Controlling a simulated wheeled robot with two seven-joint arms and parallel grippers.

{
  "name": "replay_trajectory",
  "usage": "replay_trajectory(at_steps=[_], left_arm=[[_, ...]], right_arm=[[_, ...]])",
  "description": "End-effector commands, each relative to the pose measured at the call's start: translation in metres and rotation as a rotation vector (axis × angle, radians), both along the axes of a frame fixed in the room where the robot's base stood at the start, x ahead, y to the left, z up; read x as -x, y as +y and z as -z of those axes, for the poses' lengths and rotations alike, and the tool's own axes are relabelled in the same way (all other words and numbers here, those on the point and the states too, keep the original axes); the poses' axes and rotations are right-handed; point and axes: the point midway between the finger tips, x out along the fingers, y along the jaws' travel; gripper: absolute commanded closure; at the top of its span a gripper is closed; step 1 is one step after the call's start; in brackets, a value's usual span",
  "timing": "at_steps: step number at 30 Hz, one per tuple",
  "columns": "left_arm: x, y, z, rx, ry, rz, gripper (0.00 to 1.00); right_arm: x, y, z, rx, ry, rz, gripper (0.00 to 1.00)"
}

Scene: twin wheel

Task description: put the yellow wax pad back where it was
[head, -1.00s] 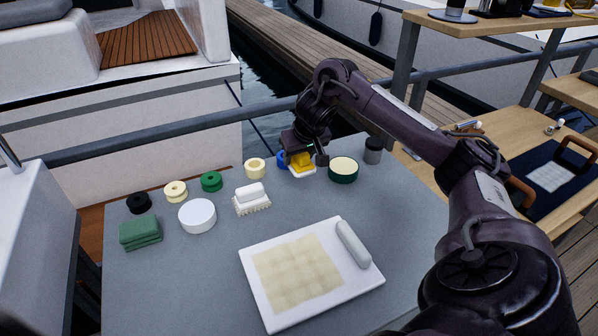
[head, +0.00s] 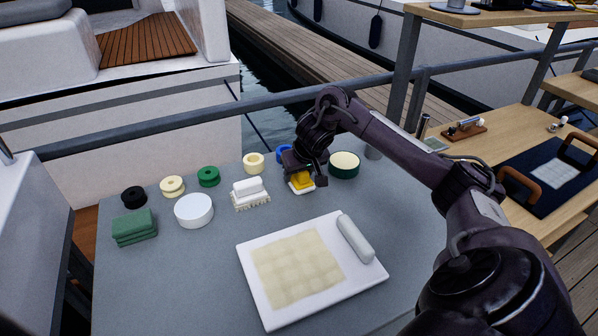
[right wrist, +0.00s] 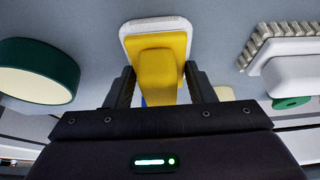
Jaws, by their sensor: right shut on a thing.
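The yellow wax pad (head: 301,182) has a yellow grip block on a white pad base. In the right wrist view the wax pad (right wrist: 160,70) sits between the two dark fingers of my right gripper (right wrist: 160,88), which is shut on the yellow block. In the head view my right gripper (head: 302,178) is over the far part of the grey table, between the white scrub brush (head: 249,194) and the green tin with a cream top (head: 344,164). I cannot tell whether the pad's base touches the table. My left gripper is not in view.
A blue roll (head: 284,152) is partly hidden behind my right gripper. A cream roll (head: 253,163) stands to its left. A white tray (head: 258,306) with a cream quilted sheet and a grey roller lies nearer. Clear grey table (head: 190,270) lies left of the tray.

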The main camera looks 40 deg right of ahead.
Motion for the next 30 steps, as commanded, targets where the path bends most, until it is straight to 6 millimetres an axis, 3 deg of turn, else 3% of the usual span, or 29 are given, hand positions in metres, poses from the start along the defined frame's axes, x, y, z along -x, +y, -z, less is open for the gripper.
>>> replay_trajectory(at_steps=[1, 5, 16, 22, 24, 30], left_arm=[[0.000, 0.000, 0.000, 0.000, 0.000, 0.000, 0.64], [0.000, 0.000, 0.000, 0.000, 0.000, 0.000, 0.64], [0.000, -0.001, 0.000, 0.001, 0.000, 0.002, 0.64], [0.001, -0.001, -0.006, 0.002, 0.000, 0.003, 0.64], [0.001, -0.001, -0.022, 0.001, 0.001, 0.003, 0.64], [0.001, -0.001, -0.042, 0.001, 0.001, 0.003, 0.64]], right_arm=[[0.000, 0.000, 0.000, 0.000, 0.000, 0.000, 0.47], [0.000, 0.000, 0.000, 0.000, 0.000, 0.000, 0.30], [0.000, 0.000, -0.005, 0.000, -0.001, 0.000, 0.29], [0.013, 0.004, -0.037, 0.003, -0.003, -0.001, 0.29], [0.020, 0.005, -0.057, 0.007, -0.003, -0.001, 0.29], [0.037, 0.011, -0.092, 0.005, -0.002, 0.000, 0.29]])
